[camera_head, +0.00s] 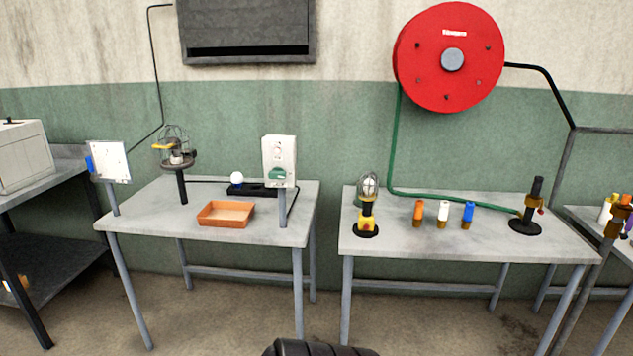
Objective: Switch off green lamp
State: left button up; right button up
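A caged lamp (367,187) with a black stem, a yellow part with a red button (367,225) and a round black base stands upright on the right grey table, near its left end. Its bulb looks whitish; a little green shows beside the cage, and I cannot tell whether the lamp is lit. A white panel (279,153) with a green part (277,174) stands on a post at the left table's right end. A small white ball-like bulb (237,178) sits by a black strip. Neither of my grippers is in view.
Orange (419,211), white (443,212) and blue (468,213) small items stand in a row right of the lamp. A black stand (526,220) is farther right. An orange tray (226,214) and a birdcage-like stand (176,150) are on the left table. A gap separates the tables.

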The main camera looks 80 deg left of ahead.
aim_at(278, 173)
jog(key=u, duration=2.5)
jog(key=i+j+u, duration=0.15)
jog(key=u, duration=0.15)
jog(key=i+u, duration=0.35)
